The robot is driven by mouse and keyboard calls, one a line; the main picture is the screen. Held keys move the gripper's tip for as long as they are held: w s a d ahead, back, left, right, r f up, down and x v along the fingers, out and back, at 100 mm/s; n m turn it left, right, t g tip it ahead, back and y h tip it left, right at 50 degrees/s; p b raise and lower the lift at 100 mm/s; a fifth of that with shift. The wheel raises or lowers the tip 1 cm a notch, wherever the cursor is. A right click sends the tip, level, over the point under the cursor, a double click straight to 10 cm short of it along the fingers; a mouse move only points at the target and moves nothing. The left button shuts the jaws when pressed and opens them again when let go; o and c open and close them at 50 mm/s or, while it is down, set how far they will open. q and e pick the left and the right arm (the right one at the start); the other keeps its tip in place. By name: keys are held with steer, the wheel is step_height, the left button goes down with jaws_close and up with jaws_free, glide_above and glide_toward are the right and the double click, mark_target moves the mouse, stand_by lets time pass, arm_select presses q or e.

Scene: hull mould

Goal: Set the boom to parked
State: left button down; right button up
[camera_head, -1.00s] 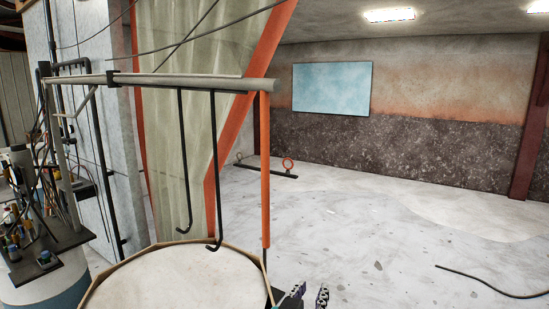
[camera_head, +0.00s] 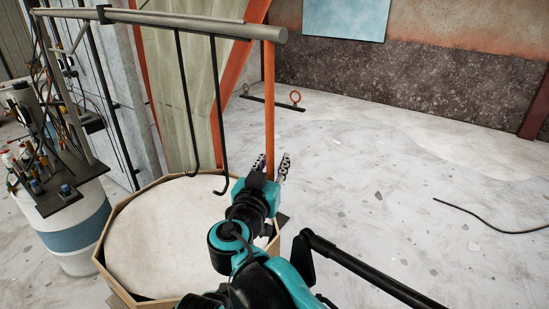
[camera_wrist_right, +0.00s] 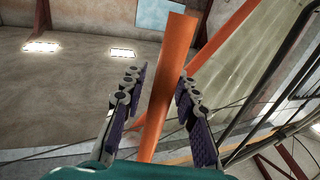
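The boom (camera_head: 190,24) is a grey horizontal tube at the upper left of the head view, reaching out from a post over the round mould. An orange bar (camera_head: 269,90) hangs from its right end; it also shows in the right wrist view (camera_wrist_right: 170,75). My right gripper (camera_head: 271,164) is at the bar's lower part, with one finger on each side. In the wrist view the fingers (camera_wrist_right: 156,100) are apart, with gaps beside the bar. The bar's lower end is hidden behind the gripper in the head view. My left gripper is out of view.
Two black hooked rods (camera_head: 218,120) hang from the boom, left of my right gripper. The wooden-rimmed mould (camera_head: 130,200) stands below. A white drum (camera_head: 78,225) with tools on top is at the left. A cable (camera_head: 485,225) lies on open floor at the right.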

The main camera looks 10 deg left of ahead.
steer(key=shift+w+f, duration=0.1)
steer(key=shift+w, duration=0.25)
steer(key=shift+s, duration=0.15)
jaws_close()
steer(key=w+d, duration=0.2)
steer(key=w, duration=0.5)
steer(key=w+d+r, duration=0.1)
steer(key=w+d, duration=0.2)
steer(key=w, duration=0.5)
steer(key=shift+w, duration=0.15)
jaws_free()
steer(key=shift+w+a+f, duration=0.1)
steer(key=shift+w+a, duration=0.3)
steer(key=shift+w, duration=0.15)
steer(key=shift+a, duration=0.15)
